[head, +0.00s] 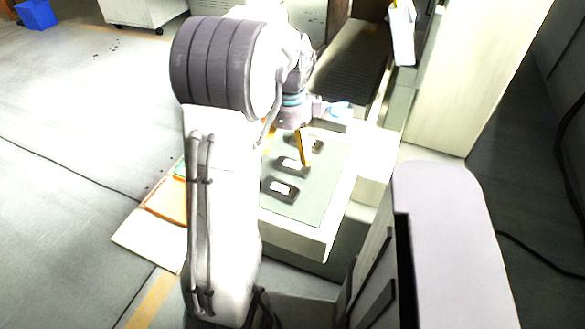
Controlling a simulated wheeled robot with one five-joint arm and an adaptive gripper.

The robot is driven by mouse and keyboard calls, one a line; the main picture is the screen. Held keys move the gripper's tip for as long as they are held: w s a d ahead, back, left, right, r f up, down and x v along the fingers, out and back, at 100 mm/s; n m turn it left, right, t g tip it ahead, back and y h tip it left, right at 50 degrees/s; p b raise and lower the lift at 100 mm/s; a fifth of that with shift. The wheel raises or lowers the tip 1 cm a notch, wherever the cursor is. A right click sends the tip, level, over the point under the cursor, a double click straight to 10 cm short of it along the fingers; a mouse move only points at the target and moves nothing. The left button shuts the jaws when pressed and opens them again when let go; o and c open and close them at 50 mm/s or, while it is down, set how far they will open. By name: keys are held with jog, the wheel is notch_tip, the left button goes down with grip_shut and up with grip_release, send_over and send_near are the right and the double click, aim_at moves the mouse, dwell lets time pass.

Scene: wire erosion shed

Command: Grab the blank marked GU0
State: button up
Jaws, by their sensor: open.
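Several dark grey blanks with white labels lie in a row on a grey-green mat (315,200) on a pale bench. The near blank (270,193) lies toward the front left of the mat. The middle blank (283,161) lies behind it, close to my gripper. The far blank (319,146) is partly hidden behind a yellow finger. The label writing is too small to read, so I cannot tell which is GU0. My gripper (286,149) has yellow fingers, is open, and hangs over the row near the middle and far blanks. My arm hides part of the left side.
A tall pale cabinet (460,75) stands right of the bench. A dark ribbed surface (350,65) lies behind it. Flat orange-edged and green trays (165,205) show at the left, partly behind my arm. A blue bin (37,14) sits far left. The left floor is mostly open.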

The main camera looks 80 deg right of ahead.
aim_at(291, 167)
jog(key=shift+s+d+f, duration=0.1)
jog(key=shift+s+f, duration=0.05)
jog(key=shift+f, duration=3.4)
jog(key=shift+c, duration=0.2)
jog(key=c, duration=1.2)
jog(key=shift+c, duration=0.6)
jog(key=shift+r, duration=0.15)
